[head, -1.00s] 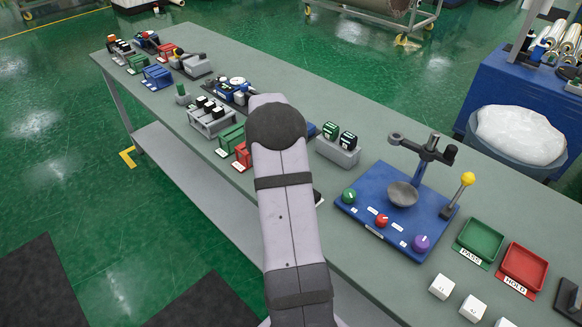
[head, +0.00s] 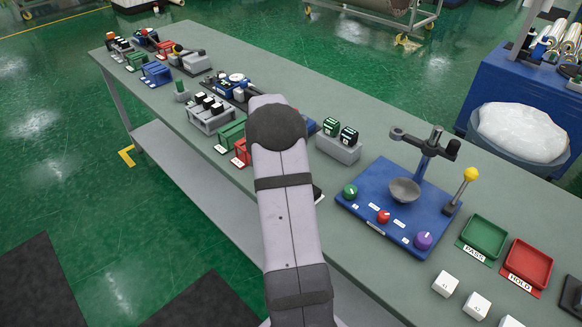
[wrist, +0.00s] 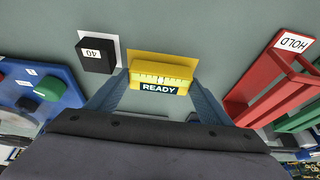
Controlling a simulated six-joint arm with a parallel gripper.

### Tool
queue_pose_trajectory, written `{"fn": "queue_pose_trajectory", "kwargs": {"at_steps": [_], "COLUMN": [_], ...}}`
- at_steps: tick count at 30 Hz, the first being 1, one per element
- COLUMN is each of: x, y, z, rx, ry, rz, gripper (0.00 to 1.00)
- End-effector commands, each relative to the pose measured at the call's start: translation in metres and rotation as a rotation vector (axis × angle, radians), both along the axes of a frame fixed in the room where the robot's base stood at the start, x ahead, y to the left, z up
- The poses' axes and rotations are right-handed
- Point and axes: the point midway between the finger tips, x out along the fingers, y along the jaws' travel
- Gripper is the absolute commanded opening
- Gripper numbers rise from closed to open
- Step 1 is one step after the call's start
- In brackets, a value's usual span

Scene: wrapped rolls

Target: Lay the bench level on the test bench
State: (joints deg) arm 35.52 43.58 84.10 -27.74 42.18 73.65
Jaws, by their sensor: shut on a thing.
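The bench level is a yellow block with a marked scale strip along its top (wrist: 160,78), in the middle of the wrist view. My gripper (wrist: 161,80) has one finger at each end of it and is shut on it. A flat yellow patch (wrist: 162,59) shows just behind the level, and a dark READY label (wrist: 158,88) on its near side. Whether the level touches the surface below cannot be told. The grey-green test bench (head: 310,108) spans the head view. There my arm hides the gripper and level.
In the wrist view a black block marked 40 (wrist: 97,55) stands on a white card close left of the level. A red HOLD holder (wrist: 265,85) is to the right, and a blue base with knobs (wrist: 35,90) to the left. Bare bench lies behind the level.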

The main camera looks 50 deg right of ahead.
Motion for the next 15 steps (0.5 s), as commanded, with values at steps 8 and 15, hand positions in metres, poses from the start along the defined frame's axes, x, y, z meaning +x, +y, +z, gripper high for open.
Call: {"fn": "queue_pose_trajectory", "kwargs": {"at_steps": [8, 15], "x": [0.0002, 0.0002], "y": [-0.0002, -0.0002], "z": [-0.0047, -0.0044], "rx": [-0.001, -0.001], "ry": [-0.001, -0.001], "rz": [0.000, 0.000], "gripper": [0.44, 0.90]}}
